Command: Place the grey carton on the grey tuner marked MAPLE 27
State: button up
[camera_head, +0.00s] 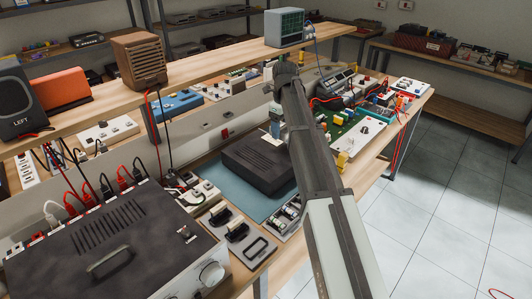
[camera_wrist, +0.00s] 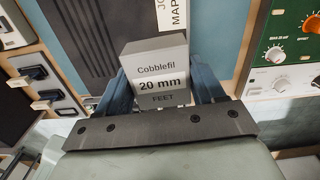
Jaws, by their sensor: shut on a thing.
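The dark grey tuner (camera_wrist: 78,38) has a ribbed top and a white label (camera_wrist: 173,14), cut off at the frame edge, reading "JO" and "MAP". In the head view the tuner (camera_head: 252,166) lies on a blue mat, and my gripper (camera_head: 275,128) is over its far right part. The carton is largely hidden there by my arm. I cannot tell whether the carton touches the tuner.
The blue mat (camera_head: 222,190) surrounds the tuner. A large dark amplifier (camera_head: 110,240) stands at front left. A green circuit board (camera_head: 350,125) and other electronics crowd the right side. A raised shelf with a wooden radio (camera_head: 140,60) and a grey-green device (camera_head: 284,27) runs behind.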

notch_tip(320, 180, up, 4)
send_over(264, 153)
jog(key=shift+m, duration=0.3)
jog(key=shift+w+f, duration=0.1)
jog(key=shift+f, duration=4.95)
jog(key=shift+f, duration=0.15)
jog(key=o, duration=1.1)
jog(key=shift+c, duration=0.2)
notch_tip(264, 153, up, 12)
